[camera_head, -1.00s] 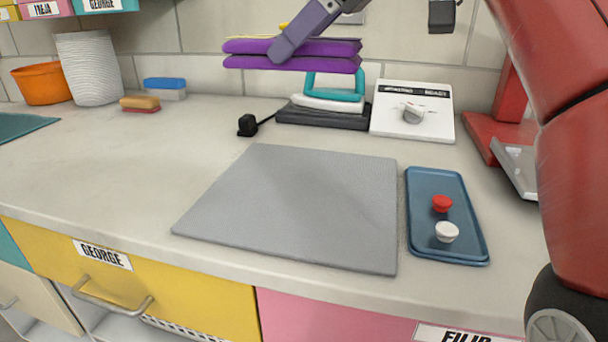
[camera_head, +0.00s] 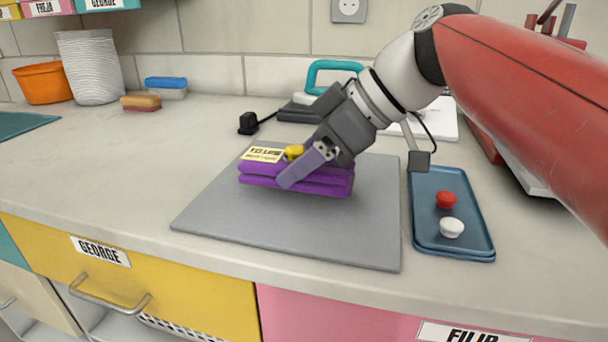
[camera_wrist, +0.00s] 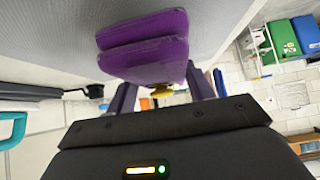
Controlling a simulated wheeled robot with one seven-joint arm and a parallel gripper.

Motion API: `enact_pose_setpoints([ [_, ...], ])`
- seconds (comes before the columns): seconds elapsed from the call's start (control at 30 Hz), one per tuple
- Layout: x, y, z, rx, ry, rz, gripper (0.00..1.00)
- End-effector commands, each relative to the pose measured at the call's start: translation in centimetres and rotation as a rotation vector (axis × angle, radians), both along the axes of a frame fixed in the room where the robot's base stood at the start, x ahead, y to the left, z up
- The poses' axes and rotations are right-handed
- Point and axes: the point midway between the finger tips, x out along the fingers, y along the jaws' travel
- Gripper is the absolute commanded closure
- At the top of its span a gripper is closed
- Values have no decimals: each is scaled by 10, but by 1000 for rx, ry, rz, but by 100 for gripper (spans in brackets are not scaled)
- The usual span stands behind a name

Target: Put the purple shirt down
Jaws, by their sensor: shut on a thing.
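The folded purple shirt (camera_head: 335,182) is at the grey mat (camera_head: 300,240) on the counter, near the mat's back half. It has a pale label and a yellow piece on top. My gripper (camera_head: 295,165) is shut on the shirt from the right, with a finger across its front side. Whether the shirt's underside touches the mat is hard to tell. In the wrist view the folded purple shirt (camera_wrist: 143,45) lies beyond the fingers, close to the grey surface.
A blue tray (camera_head: 425,245) with a red knob and a white knob lies right of the mat. Behind are an iron with a teal handle (camera_head: 318,72) and a black plug (camera_head: 248,123). An orange bowl (camera_head: 45,83) and white basket stand back left. The counter left of the mat is clear.

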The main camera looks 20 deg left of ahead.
Motion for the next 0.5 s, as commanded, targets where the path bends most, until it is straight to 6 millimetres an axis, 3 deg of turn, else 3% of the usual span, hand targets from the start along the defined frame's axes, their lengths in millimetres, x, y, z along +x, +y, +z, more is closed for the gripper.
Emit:
enact_pose_setpoints([
  [0.13, -1, 0, -20, 0, 1, 0, 76],
  [0.5, 0, 0, -24, 0, 0, 0, 76],
])
